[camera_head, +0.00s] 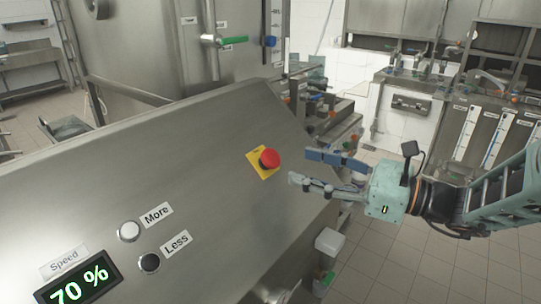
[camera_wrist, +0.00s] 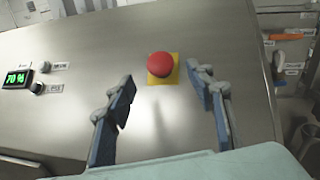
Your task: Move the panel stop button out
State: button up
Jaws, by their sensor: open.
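The panel stop button (camera_head: 269,158) is a red mushroom-shaped head on a yellow square plate (camera_head: 261,168), near the right end of the sloped steel panel (camera_head: 190,150). In the wrist view the red button (camera_wrist: 160,64) lies ahead, between the lines of my two fingers and beyond their tips. My gripper (camera_head: 300,168) is to the right of the button in the head view, with its fingers apart and pointing at it. My gripper (camera_wrist: 163,85) is empty in the wrist view, and its fingers appear clear of the button. How far the button is pressed cannot be told.
A white More button (camera_head: 129,231), a black Less button (camera_head: 149,262) and a display reading 70 % (camera_head: 79,288) are at the panel's lower left. A green-handled valve (camera_head: 232,40) is behind the panel. Machine parts stand beyond the panel's right edge.

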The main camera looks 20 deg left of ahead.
aim_at(275, 158)
jog(key=x, duration=0.8)
jog(key=shift+a, duration=0.3)
